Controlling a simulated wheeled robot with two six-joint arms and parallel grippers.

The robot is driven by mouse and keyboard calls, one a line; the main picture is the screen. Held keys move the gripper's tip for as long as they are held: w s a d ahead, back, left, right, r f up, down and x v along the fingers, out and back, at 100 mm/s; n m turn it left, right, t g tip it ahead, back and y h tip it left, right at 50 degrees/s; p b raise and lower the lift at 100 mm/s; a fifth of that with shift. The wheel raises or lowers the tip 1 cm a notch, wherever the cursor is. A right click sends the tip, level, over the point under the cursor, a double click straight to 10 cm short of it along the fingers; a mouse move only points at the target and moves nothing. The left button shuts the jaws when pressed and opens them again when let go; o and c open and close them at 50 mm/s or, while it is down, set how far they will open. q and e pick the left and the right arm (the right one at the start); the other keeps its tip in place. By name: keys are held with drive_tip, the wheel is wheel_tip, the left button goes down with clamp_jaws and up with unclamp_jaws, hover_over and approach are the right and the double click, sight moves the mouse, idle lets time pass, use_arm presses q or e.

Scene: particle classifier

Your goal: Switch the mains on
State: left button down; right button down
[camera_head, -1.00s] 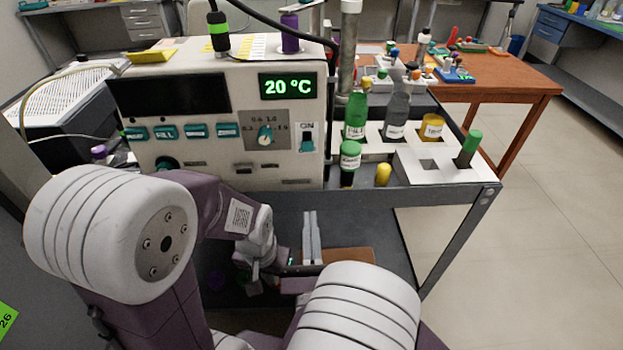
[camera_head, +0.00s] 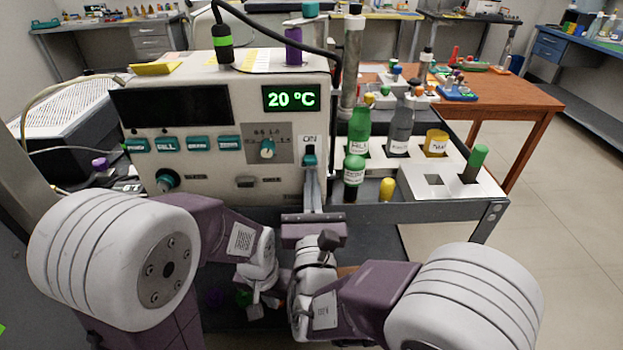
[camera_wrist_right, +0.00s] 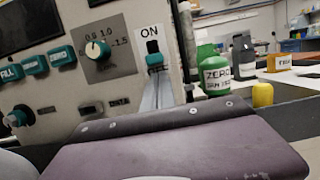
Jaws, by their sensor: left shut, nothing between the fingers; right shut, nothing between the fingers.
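The mains switch (camera_head: 309,159) is a small teal rocker or lever on the right of the cream machine's front (camera_head: 215,195), under an ON label. It also shows in the right wrist view (camera_wrist_right: 152,47), with an OFF label partly hidden below it. I cannot tell for sure which way it is set. My right gripper (camera_head: 311,178) is shut and empty, its thin grey fingers pointing up the panel just below the switch. In the right wrist view its fingertips (camera_wrist_right: 157,80) overlap the OFF label; contact is unclear. My left gripper (camera_head: 256,303) is shut, low and partly hidden.
A green display (camera_head: 290,97) reads 20 °C. A rotary knob (camera_head: 267,149) sits left of the switch. The floor at right is clear.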

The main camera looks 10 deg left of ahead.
sight(311, 161)
drive_tip(key=shift+r, duration=0.4)
drive_tip(key=shift+r+p, duration=0.95)
drive_tip(key=shift+r, duration=0.65)
drive_tip(key=shift+f, duration=0.1)
drive_tip(key=shift+s, duration=0.15)
drive_tip(key=v, duration=0.9)
drive_tip(key=shift+f, duration=0.15)
